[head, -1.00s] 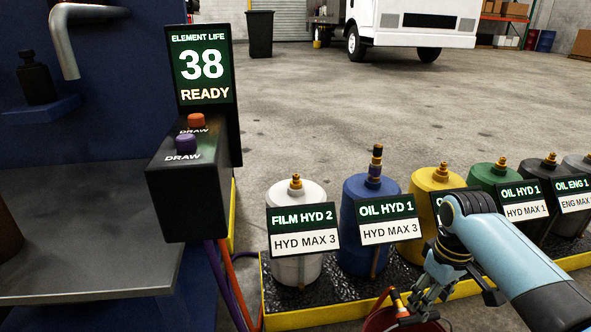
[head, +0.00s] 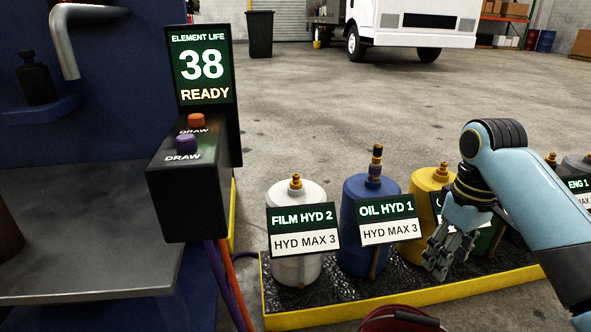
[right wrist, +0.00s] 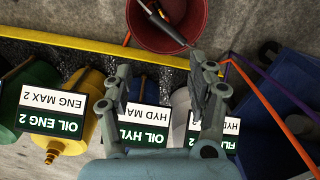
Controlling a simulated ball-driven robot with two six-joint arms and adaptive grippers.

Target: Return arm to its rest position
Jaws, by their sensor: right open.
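My right arm enters the head view from the right, and its gripper (head: 437,268) hangs fingers-down in front of the yellow canister (head: 428,190). In the right wrist view the same gripper (right wrist: 165,78) has its two fingers spread with nothing between them. A red bucket (head: 400,318) is only partly in view at the bottom edge of the head view, and the gripper is above and apart from it. In the right wrist view the bucket (right wrist: 187,12) holds a dark, slim tool (right wrist: 165,27). My left gripper is not in view.
A white canister (head: 297,193), a blue canister (head: 362,250) and several others stand in a yellow-edged tray (head: 330,315). At left are a workbench (head: 90,230) and a control box (head: 185,205). Purple and orange hoses run beside the tray. Open floor lies behind.

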